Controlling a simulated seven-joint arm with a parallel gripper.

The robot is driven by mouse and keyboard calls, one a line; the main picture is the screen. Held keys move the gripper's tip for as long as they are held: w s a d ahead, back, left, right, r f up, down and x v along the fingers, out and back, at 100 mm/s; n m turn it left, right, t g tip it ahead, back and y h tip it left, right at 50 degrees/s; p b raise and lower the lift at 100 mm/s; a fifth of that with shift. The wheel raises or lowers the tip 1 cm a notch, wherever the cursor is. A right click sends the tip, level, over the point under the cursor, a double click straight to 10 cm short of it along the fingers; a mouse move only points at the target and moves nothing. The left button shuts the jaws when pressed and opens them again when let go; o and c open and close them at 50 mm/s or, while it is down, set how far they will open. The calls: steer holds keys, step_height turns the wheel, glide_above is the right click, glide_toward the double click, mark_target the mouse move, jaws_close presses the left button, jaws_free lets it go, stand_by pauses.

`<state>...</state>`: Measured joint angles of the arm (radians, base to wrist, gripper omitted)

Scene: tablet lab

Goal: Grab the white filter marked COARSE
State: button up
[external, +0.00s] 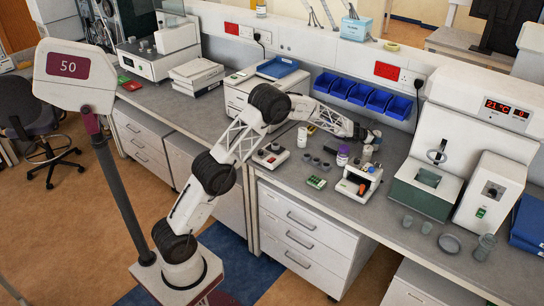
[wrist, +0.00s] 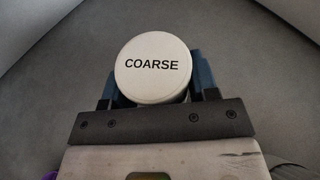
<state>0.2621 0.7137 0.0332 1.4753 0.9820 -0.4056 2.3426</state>
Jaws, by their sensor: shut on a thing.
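The white filter marked COARSE (wrist: 152,72) is a round disc, its black lettering upright and facing the wrist camera. My gripper (wrist: 153,88) is shut on it, with a dark blue finger on each side of the disc.
A purple-capped bottle (external: 342,155) and several small grey cups stand left of my gripper. A green rack (external: 316,182) lies in front. A large white machine with a red display (external: 505,107) stands to the right. Blue bins (external: 362,94) line the back.

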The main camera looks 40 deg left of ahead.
step_height(320, 180, up, 9)
stand_by(0.5)
